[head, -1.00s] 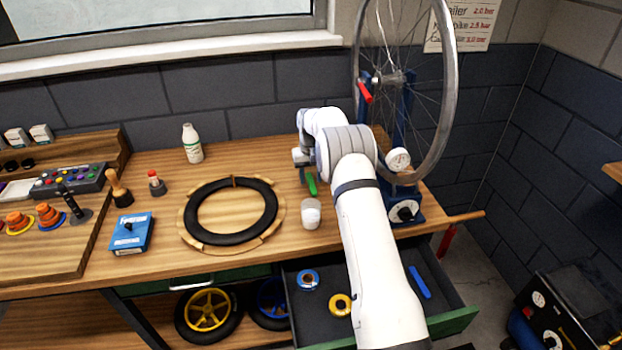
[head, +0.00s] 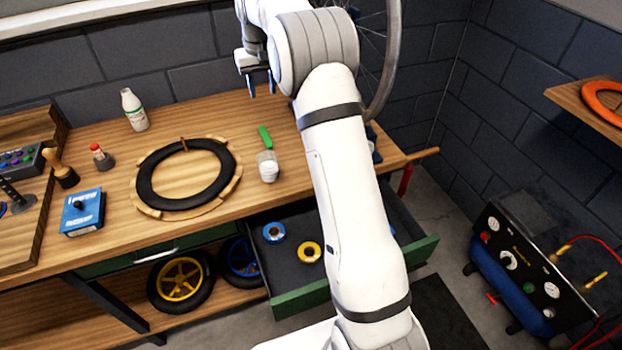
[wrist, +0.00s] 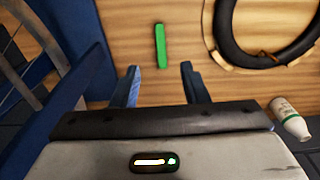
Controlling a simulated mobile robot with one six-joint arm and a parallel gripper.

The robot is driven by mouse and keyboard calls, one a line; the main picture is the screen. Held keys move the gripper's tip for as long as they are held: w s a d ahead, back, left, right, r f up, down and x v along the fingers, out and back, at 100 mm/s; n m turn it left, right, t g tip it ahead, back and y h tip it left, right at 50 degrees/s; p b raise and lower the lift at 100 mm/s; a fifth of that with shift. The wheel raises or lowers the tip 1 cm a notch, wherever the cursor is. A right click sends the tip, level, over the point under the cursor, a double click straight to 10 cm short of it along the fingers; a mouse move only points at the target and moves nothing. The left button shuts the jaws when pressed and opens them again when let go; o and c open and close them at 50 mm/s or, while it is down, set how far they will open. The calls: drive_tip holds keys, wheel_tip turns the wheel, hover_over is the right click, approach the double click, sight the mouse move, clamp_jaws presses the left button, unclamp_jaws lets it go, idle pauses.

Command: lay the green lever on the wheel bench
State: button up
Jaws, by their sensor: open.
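The green lever (head: 265,137) lies flat on the wooden wheel bench (head: 225,120), just behind a small white cup. It also shows in the wrist view (wrist: 161,46), beyond the fingertips and apart from them. My gripper (head: 261,88) is raised above the back of the bench, behind the lever. In the wrist view my gripper (wrist: 160,72) has its two blue fingers spread with nothing between them.
The white cup (head: 268,167) stands close in front of the lever. A black tyre on a wooden ring (head: 237,183) lies to the left, with a white bottle (head: 134,110) behind it. The open drawer (head: 288,302) juts out below. The truing-stand wheel (head: 388,70) is partly hidden by my arm.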

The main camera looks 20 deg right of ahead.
drive_tip(key=s+r+t, duration=0.1)
drive_tip(key=s+r, duration=0.3)
drive_tip(key=s, duration=0.7)
drive_tip(key=s+r, duration=0.4)
drive_tip(key=s, duration=0.7)
drive_tip(key=s+f, duration=0.3)
drive_tip(key=s, duration=0.6)
drive_tip(key=s+f+t, duration=0.1)
drive_tip(key=s+f, duration=0.2)
drive_tip(key=s, duration=0.7)
drive_tip(key=shift+s, duration=0.1)
drive_tip(key=shift+c, duration=0.2)
